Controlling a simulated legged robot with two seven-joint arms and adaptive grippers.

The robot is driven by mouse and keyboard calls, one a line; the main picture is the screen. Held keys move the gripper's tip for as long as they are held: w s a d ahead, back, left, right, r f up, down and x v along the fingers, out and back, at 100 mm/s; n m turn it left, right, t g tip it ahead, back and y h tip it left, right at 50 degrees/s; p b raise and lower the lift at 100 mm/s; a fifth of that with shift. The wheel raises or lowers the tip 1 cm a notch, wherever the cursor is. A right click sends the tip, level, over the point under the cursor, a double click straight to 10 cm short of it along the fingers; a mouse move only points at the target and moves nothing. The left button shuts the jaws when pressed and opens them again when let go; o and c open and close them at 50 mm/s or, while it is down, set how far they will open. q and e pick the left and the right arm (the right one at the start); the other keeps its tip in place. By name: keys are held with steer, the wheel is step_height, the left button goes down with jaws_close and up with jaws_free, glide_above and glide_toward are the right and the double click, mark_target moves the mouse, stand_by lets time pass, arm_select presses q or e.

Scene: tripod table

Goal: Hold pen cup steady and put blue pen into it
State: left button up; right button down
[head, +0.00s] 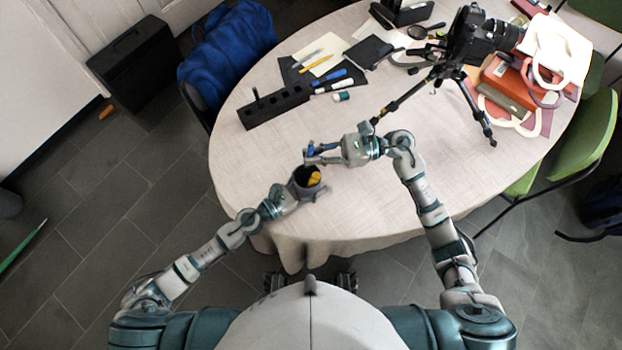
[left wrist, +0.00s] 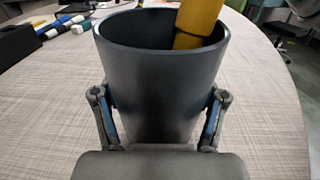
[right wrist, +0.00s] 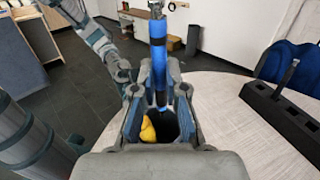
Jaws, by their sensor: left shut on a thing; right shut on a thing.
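The dark pen cup (head: 304,188) stands near the table's front left edge with a yellow thing (head: 314,179) in it. In the left wrist view the cup (left wrist: 160,75) sits upright between my left gripper's fingers (left wrist: 160,110), which are shut on it. The yellow thing (left wrist: 196,22) leans at its rim. My right gripper (head: 312,154) is shut on the blue pen (head: 311,149) just beyond the cup. In the right wrist view the blue pen (right wrist: 158,60) is upright between the fingers (right wrist: 160,95), and the cup opening (right wrist: 166,126) shows behind it. The gap between pen tip and cup is unclear.
A black slotted holder (head: 275,107) and several pens and markers (head: 333,78) lie farther back. A camera on a tripod (head: 470,50) stands at right, near books (head: 505,85) and a white bag (head: 556,48). The table's front right (head: 375,205) is clear.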

arm_select(q)
steer(key=shift+d, duration=0.25)
steer(key=shift+a, duration=0.3)
arm_select(e)
step_height(320, 180, down, 4)
steer(key=shift+f, duration=0.25)
arm_select(q)
steer(key=shift+d, duration=0.1)
steer(key=shift+d, duration=0.1)
arm_select(e)
steer(key=c, duration=1.1)
jaws_free()
steer(key=shift+d, duration=0.15)
steer(key=shift+c, duration=0.2)
steer(key=w+d, duration=0.2)
steer(key=d, duration=1)
